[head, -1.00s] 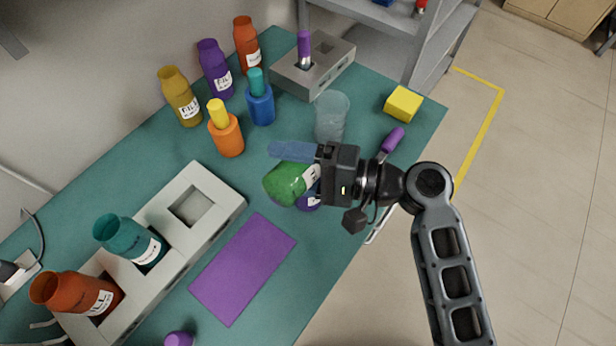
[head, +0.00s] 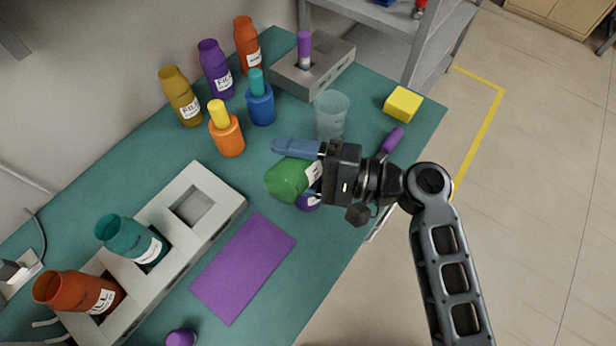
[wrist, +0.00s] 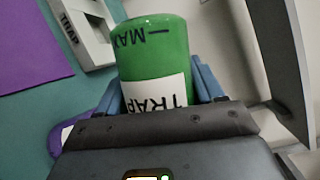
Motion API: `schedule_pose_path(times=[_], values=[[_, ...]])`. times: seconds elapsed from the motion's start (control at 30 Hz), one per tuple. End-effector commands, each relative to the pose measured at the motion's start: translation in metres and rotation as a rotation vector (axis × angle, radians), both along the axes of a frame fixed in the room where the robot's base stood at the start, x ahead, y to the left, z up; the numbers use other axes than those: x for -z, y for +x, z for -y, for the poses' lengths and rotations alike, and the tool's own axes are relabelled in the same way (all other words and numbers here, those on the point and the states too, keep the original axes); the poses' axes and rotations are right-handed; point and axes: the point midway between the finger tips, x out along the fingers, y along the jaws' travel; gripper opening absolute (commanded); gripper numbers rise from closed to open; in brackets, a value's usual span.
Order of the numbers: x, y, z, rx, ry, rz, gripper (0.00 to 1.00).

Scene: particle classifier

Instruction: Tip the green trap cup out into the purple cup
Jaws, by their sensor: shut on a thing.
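The green trap cup (head: 287,180) is held in my gripper (head: 300,163), tilted well over on its side with its mouth end toward the left. In the wrist view the green trap cup (wrist: 155,55) shows its TRAP label and MAX mark between the blue fingers. A purple cup (head: 308,200) sits right below it on the table, mostly hidden by the green cup and my gripper. In the wrist view a whitish and purple edge (wrist: 58,137) shows at lower left. I cannot see whether anything leaves the green cup.
A purple mat (head: 243,268) lies in front, beside a grey rack (head: 222,205) holding teal and red jars. A clear cup (head: 331,116), a yellow block (head: 403,104) and a purple-handled tool (head: 391,140) are behind. Several bottles stand at the back left.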

Motion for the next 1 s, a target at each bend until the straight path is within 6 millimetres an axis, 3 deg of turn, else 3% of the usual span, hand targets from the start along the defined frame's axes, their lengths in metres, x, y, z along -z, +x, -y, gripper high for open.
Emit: schedule_pose_path(times=[1.0], values=[[-0.002, 0.0032, 0.0024, 0.0, 0.069, -0.087, 0.35]])
